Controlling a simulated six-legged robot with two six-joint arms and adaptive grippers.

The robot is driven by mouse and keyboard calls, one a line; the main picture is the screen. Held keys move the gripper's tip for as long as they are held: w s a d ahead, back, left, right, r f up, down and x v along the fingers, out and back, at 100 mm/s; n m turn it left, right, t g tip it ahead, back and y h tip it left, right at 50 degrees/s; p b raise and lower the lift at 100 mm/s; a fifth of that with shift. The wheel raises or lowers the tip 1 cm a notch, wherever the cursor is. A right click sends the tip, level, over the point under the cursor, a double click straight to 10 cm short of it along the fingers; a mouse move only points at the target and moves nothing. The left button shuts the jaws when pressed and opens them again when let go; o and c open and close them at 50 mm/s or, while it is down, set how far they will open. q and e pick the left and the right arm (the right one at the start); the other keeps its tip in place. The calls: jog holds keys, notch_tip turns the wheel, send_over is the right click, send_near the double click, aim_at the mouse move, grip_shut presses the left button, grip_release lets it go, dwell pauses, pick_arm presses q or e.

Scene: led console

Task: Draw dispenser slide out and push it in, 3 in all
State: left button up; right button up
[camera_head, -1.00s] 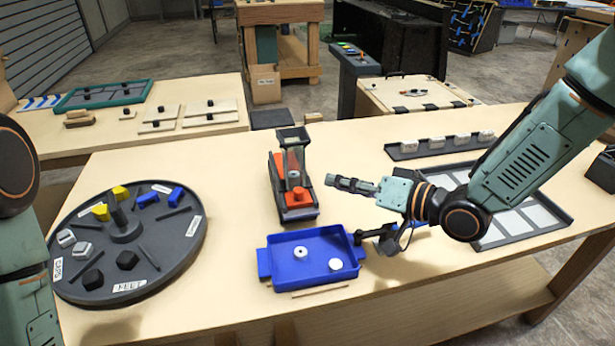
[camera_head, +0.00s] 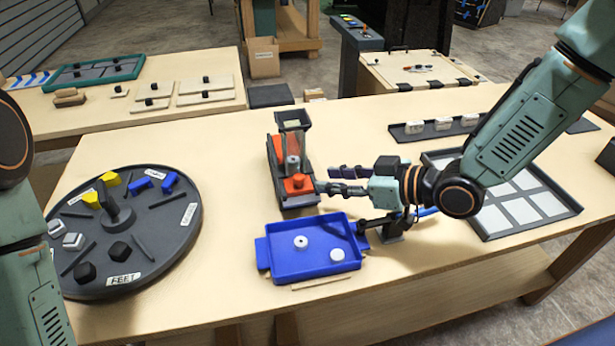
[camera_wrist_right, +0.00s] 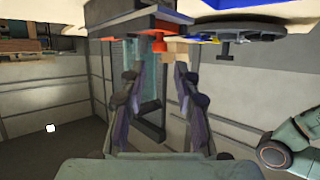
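The dispenser (camera_head: 279,158) stands upright on the table, with a dark frame, a clear tube and an orange slide (camera_head: 298,186) with a knob at its front. A blue tray (camera_head: 268,274) in front of it holds two white round pieces (camera_head: 301,242) (camera_head: 337,254). In the wrist view the fingers (camera_wrist_right: 157,88) are apart, with the clear tube visible beyond. I cannot tell whether a finger touches the slide. My left arm shows at the left edge; its gripper is out of view.
A round dark turntable (camera_head: 170,232) with coloured parts is at left. A grey panelled tray (camera_head: 577,209) and a strip with white blocks (camera_head: 402,135) are at right. A small dark stand (camera_head: 392,234) is beside the blue tray. A thin stick (camera_head: 320,283) lies in front.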

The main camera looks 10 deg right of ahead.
aim_at(303, 178)
jog(key=shift+b+x, duration=0.55)
jog(key=shift+x, duration=2.75)
jog(key=shift+c, duration=0.4)
grip_shut()
